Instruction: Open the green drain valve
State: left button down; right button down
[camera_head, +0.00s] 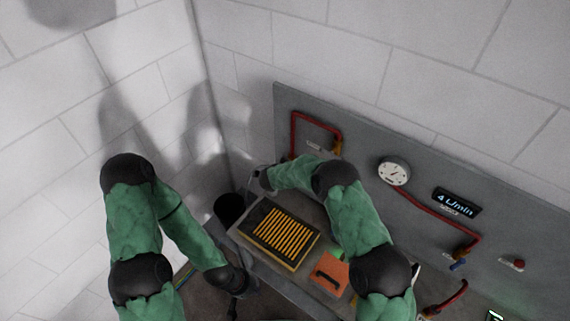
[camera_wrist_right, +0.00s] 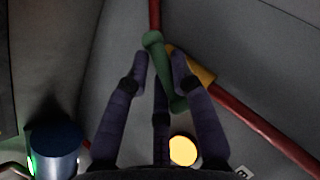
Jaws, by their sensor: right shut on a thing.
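The green valve handle (camera_wrist_right: 166,78) shows in the right wrist view as a bar, set against a red pipe and an orange fitting (camera_wrist_right: 203,72). My right gripper (camera_wrist_right: 160,66) is shut on it, with fingers on both sides of the bar. In the head view my right arm reaches to the left end of the grey panel, and the green handle cannot be made out there. My left gripper (camera_head: 238,286) hangs low at the left of the bench, away from the valve; its fingers are too dark and small to read.
A tray with yellow slats (camera_head: 280,235), an orange object (camera_head: 333,272) and a black bucket (camera_head: 229,208) stand nearby.

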pick_arm(q)
jog(key=shift+f+b, duration=0.15)
jog(key=shift+b, duration=0.4)
pick_arm(e)
jog(key=shift+a+r+n+g+h, duration=0.1)
jog(key=shift+n+g+h, duration=1.35)
jog(key=shift+h, duration=0.55)
jog(key=shift+w, duration=0.1)
jog(key=c, duration=1.1)
grip_release()
jog(key=shift+o, duration=0.2)
jog(key=shift+r, duration=0.1)
jog(key=v, duration=1.2)
jog(key=shift+w, duration=0.15)
